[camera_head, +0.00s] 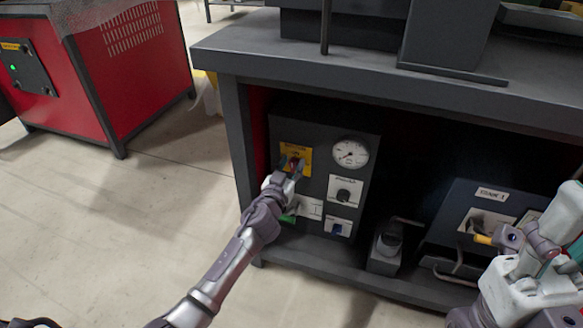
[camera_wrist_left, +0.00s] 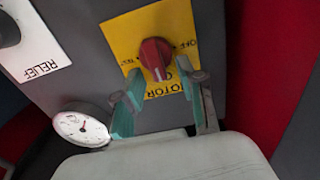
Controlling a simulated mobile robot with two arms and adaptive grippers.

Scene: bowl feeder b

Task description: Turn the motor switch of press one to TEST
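The motor switch is a red knob (camera_wrist_left: 155,58) on a yellow plate (camera_wrist_left: 121,36) lettered MOTOR and OFF, seen upside down in the left wrist view. The knob's grip points roughly up and down there, slightly tilted. A TEST marking cannot be read on the plate. In the head view, the yellow plate (camera_head: 288,150) is at the panel's upper left, and my gripper partly covers the knob. My left gripper (camera_wrist_left: 160,76) is open, empty, its green-padded fingertips just short of the knob on either side. My right gripper (camera_head: 535,262) is at the right edge; its fingers are unclear.
A second box (camera_head: 455,210) stands to the right. A red cabinet (camera_head: 125,70) is at left; floor between is clear.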

